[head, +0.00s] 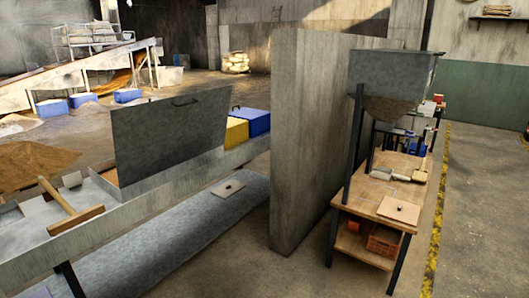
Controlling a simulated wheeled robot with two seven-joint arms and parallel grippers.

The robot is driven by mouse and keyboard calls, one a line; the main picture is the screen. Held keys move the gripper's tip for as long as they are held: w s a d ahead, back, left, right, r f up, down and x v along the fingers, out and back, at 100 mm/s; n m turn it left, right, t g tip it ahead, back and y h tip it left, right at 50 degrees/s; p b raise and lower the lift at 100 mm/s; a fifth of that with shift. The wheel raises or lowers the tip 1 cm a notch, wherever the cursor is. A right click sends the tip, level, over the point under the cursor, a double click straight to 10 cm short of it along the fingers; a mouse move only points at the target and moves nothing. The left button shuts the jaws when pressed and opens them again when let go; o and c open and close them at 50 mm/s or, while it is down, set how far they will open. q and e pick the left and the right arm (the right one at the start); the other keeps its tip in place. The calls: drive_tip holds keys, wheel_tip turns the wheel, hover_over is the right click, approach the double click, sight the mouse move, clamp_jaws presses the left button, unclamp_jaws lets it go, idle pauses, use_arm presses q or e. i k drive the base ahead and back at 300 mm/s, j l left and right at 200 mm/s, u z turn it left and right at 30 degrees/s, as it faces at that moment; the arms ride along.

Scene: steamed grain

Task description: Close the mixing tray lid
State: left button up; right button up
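The mixing tray (140,210) is a long grey metal trough running from the lower left towards the middle of the head view. Its lid (165,142) is a flat grey panel standing raised, nearly upright, with a small dark handle (185,102) near its top edge. Brown wood or material shows at the lid's lower left edge. A wooden T-shaped tool (75,212) lies across the open left part of the tray. Neither of my grippers is in view.
A yellow box (236,131) and a blue box (254,121) sit beyond the lid. A tall concrete partition (315,130) stands right of the tray. Further right are a metal hopper (392,75) and a wooden workbench (373,196). Open floor (487,230) lies at far right.

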sight(150, 138)
drive_tip(key=i+l+u, duration=0.1)
drive_tip(key=i+u, duration=0.25)
drive_tip(key=i+l+u, duration=0.3)
drive_tip(key=i, duration=0.15)
drive_tip(key=i+l+u, duration=0.15)
drive_tip(key=i+u, duration=0.2)
drive_tip(key=i, duration=0.05)
